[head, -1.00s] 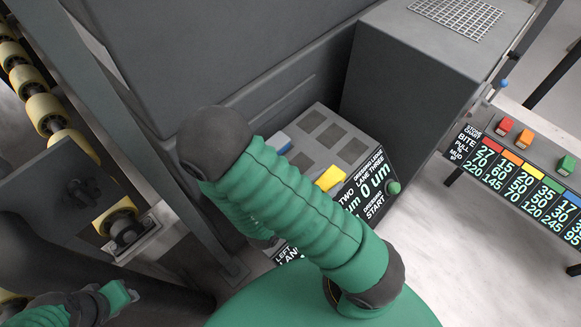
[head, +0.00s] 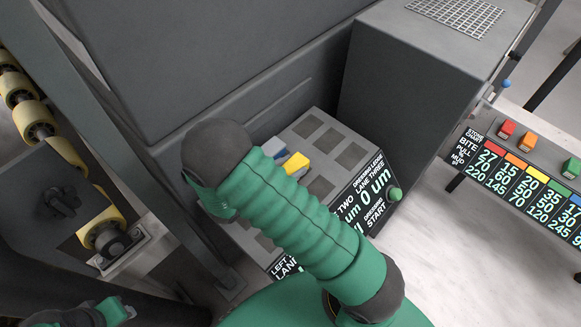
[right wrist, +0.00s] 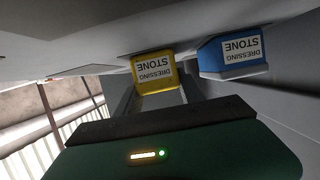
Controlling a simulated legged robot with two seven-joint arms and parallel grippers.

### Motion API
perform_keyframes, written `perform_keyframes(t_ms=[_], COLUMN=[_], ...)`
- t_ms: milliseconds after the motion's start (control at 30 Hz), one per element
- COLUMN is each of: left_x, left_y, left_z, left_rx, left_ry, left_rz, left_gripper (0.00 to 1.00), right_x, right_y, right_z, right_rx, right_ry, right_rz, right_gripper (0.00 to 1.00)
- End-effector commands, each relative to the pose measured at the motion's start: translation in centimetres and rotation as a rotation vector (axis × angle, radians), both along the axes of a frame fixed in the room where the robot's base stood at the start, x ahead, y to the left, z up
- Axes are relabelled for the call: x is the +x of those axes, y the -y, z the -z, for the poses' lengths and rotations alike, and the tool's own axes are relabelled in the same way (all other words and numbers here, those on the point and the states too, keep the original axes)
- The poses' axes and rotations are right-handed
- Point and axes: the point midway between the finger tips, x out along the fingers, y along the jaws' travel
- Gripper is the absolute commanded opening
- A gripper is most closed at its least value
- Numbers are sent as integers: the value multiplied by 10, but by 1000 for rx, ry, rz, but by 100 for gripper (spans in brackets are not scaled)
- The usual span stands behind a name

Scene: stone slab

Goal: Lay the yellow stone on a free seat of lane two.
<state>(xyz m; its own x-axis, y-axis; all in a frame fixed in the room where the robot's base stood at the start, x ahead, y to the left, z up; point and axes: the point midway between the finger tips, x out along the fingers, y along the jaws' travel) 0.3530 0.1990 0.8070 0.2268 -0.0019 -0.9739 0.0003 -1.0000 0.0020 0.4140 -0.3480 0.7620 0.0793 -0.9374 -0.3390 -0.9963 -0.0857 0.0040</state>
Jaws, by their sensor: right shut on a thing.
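The yellow stone (head: 295,162) is at the middle of the ledge's second row of seats, in line beside the blue stone (head: 274,147). In the right wrist view the yellow stone (right wrist: 153,70), labelled "DRESSING STONE", is at the jaws of my right gripper (right wrist: 156,92), which is shut on it. The blue stone (right wrist: 230,54) is close to its right, with a narrow gap. I cannot tell whether the yellow stone touches its seat. In the head view my right forearm hides most of this gripper.
The ledge (head: 340,147) has several dark empty seats in the row behind and one at the row's near end. A green button (head: 394,194) is on its right side. A tall grey housing (head: 420,90) stands behind. A stone chart (head: 520,180) with coloured stones is at right.

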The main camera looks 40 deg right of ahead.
Motion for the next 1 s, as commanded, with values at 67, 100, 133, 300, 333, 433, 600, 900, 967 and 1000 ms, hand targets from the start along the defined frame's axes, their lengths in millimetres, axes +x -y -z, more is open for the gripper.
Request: perform_keyframes(t_ms=[67, 100, 133, 300, 333, 433, 600, 900, 967, 1000], left_x=[0, 0, 0, 0, 0, 0, 0, 0, 0, 0], left_y=[0, 0, 0, 0, 0, 0, 0, 0, 0, 0], left_z=[0, 0, 0, 0, 0, 0, -4, -17, -18, -19], left_rx=[0, 0, 0, 0, 0, 0, 0, 0, 0, 0], left_ry=[0, 0, 0, 0, 0, 0, 0, 0, 0, 0], left_rz=[1, 1, 1, 1, 1, 0, 0, 1, 1, 0], left_gripper=[36, 36, 36, 36, 36, 36, 36, 36, 36, 36], right_x=[0, 0, 0, 0, 0, 0, 0, -6, -7, -7], right_y=[0, -1, -1, -2, -2, -2, -14, -85, -96, -102], right_z=[0, 0, 0, 0, 0, 0, -7, -32, -36, -38], right_rx=[-1, -1, -2, -2, -2, -2, 0, 1, 1, 0], right_ry=[0, 0, 0, 0, 0, 0, 2, 2, 2, 2], right_rz=[0, 0, 0, 0, 0, 0, -2, -3, -2, -2], right_gripper=[52, 57, 61, 67, 67, 67, 67, 67, 67, 67])
